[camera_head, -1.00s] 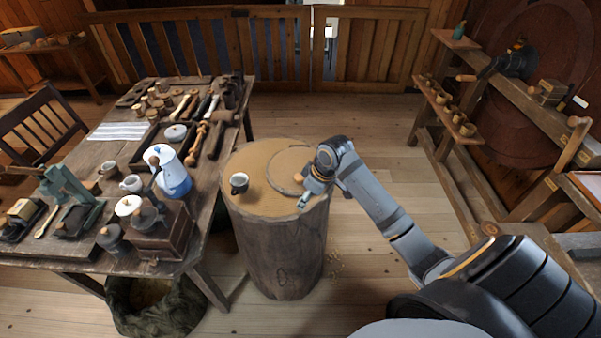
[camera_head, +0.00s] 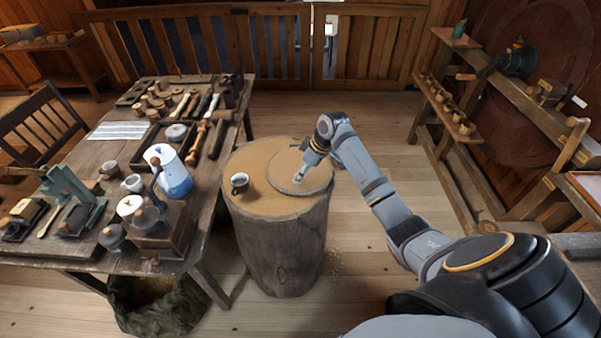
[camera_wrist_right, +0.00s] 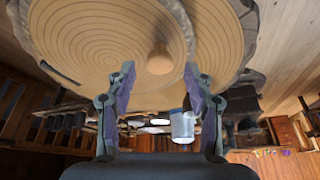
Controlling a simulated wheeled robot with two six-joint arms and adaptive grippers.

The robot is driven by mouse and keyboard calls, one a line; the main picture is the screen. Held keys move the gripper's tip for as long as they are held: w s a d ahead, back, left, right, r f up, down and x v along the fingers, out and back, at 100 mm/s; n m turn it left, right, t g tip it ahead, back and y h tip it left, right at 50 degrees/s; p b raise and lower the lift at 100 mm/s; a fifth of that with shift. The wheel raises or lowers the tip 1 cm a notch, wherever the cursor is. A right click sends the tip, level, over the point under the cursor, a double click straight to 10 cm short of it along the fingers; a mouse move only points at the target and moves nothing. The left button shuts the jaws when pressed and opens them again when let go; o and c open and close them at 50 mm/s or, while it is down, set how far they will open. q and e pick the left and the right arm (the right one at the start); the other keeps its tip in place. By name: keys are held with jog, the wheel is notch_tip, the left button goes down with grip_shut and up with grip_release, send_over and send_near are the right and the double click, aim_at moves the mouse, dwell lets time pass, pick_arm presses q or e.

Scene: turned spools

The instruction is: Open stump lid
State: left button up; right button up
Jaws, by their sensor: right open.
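The stump (camera_head: 278,245) stands upright on the floor, right of the table. Its round wooden lid (camera_head: 320,180) lies flat on the right part of the top; its ringed face also shows in the right wrist view (camera_wrist_right: 85,35). A small round wooden knob (camera_wrist_right: 159,61) stands on the lid; in the head view my gripper hides it. My right gripper (camera_head: 297,180) is over the lid. In the right wrist view its fingers (camera_wrist_right: 159,72) are spread, with the knob in line with the gap and apart from both fingers. My left gripper is not in view.
A dark cup (camera_head: 239,183) stands on the stump's left part, beside the lid. The table (camera_head: 95,160) at left holds a blue-white pot (camera_head: 172,178), mugs and tools. A bench (camera_head: 540,115) stands at right.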

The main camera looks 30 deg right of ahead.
jog(key=shift+x, duration=1)
grip_shut()
